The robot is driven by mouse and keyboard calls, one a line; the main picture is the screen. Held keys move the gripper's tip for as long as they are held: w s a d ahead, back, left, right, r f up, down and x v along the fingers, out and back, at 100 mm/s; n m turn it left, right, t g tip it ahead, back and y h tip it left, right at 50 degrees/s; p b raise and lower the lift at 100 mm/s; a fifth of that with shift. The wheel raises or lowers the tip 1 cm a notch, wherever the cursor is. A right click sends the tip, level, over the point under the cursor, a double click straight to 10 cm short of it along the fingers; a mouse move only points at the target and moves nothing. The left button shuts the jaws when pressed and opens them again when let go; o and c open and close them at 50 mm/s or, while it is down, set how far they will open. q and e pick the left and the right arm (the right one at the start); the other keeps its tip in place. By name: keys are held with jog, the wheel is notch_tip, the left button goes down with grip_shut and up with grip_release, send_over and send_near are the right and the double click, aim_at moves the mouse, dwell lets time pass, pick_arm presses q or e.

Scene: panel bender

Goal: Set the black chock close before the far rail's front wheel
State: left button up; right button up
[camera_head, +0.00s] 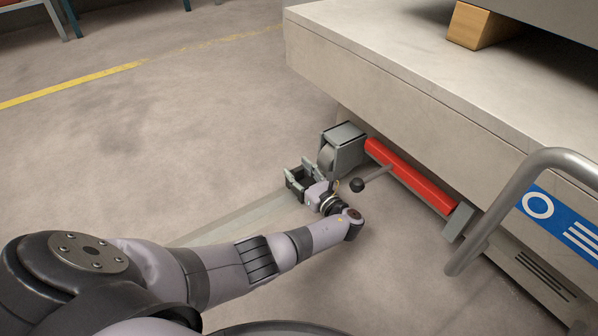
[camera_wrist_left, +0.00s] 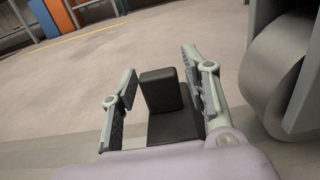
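The black chock (camera_wrist_left: 160,90), an L-shaped block with an upright back, stands between the fingers of my left gripper (camera_wrist_left: 160,103) in the left wrist view. A gap shows between the chock and the left finger; the right finger is very close to it, and contact is unclear. In the head view my left gripper (camera_head: 302,180) is low by the floor, open around the dark chock. The grey wheel (camera_head: 326,158) sits in its housing just behind and right of the gripper; it also shows large at right in the left wrist view (camera_wrist_left: 272,72). My right gripper is not in view.
A pale rail strip (camera_head: 235,219) runs along the floor beneath my left arm. A red bar (camera_head: 410,175) and a black knob (camera_head: 357,185) are right of the gripper. The machine's heavy bed (camera_head: 430,80) overhangs the wheel; a tubular handle (camera_head: 500,210) stands at right. Floor at left is clear.

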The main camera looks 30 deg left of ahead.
pick_arm(q)
jog(key=shift+o, duration=0.3)
jog(key=shift+s+d+r, duration=0.1)
jog(key=shift+d, duration=0.15)
jog(key=p+v, duration=0.4)
jog(key=v, duration=0.6)
jog(key=shift+s+d, duration=0.1)
jog(key=shift+d, duration=0.1)
jog(key=shift+s+d, duration=0.2)
jog(key=shift+d, duration=0.3)
